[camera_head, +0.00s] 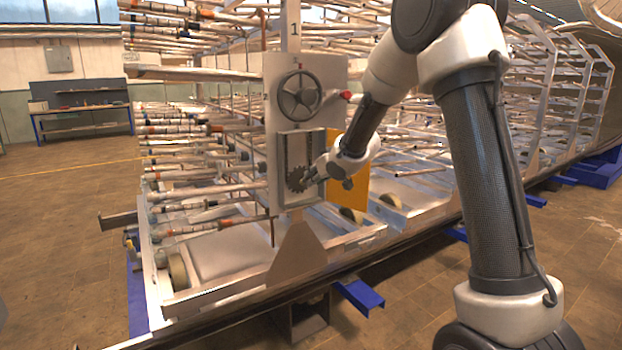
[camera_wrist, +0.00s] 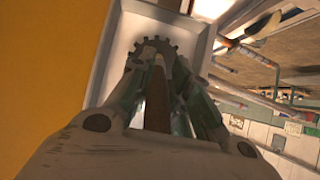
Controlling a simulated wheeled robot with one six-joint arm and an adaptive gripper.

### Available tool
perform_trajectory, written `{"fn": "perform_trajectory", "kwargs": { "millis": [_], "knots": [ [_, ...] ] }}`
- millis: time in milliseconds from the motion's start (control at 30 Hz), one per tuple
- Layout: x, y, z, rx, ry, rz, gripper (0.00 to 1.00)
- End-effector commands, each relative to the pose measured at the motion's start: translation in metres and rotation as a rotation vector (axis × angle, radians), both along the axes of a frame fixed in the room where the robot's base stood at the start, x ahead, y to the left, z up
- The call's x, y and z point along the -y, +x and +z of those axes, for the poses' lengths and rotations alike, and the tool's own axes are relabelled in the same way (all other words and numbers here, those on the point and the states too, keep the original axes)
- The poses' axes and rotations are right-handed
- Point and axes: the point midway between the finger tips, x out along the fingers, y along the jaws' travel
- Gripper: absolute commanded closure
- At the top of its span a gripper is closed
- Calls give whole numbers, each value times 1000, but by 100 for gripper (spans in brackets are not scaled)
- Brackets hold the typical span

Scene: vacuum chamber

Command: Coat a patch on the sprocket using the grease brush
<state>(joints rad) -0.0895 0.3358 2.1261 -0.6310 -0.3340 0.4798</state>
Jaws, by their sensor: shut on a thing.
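The sprocket (camera_head: 296,179) is a dark toothed wheel low in the framed opening of the upright panel. In the wrist view the sprocket (camera_wrist: 152,46) shows just beyond my fingertips, with its lower part hidden. My gripper (camera_head: 313,174) is at the right side of the sprocket in the head view. In the wrist view my gripper (camera_wrist: 160,82) is shut on a brown, bar-like thing, which I take to be the grease brush (camera_wrist: 157,105). The brush points toward the sprocket. Its tip is hard to make out, so I cannot tell whether it touches the teeth.
The pale panel (camera_head: 270,100) carries a dark handwheel (camera_head: 300,96) and a red knob (camera_head: 345,95) above the opening. A yellow-orange plate (camera_head: 352,190) stands right behind my gripper. Racks of rods surround the panel. Open floor (camera_head: 60,240) lies at the left.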

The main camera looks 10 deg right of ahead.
Motion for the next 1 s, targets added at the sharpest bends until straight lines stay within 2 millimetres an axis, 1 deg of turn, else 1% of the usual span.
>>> {"fn": "perform_trajectory", "kwargs": {
  "millis": [300,500,733,1000],
  "knots": [
    [26,9,0,1,-1,-2,100],
    [33,12,1,1,0,0,100],
    [31,13,9,1,0,1,100],
    [7,6,10,2,0,3,100]
  ]
}}
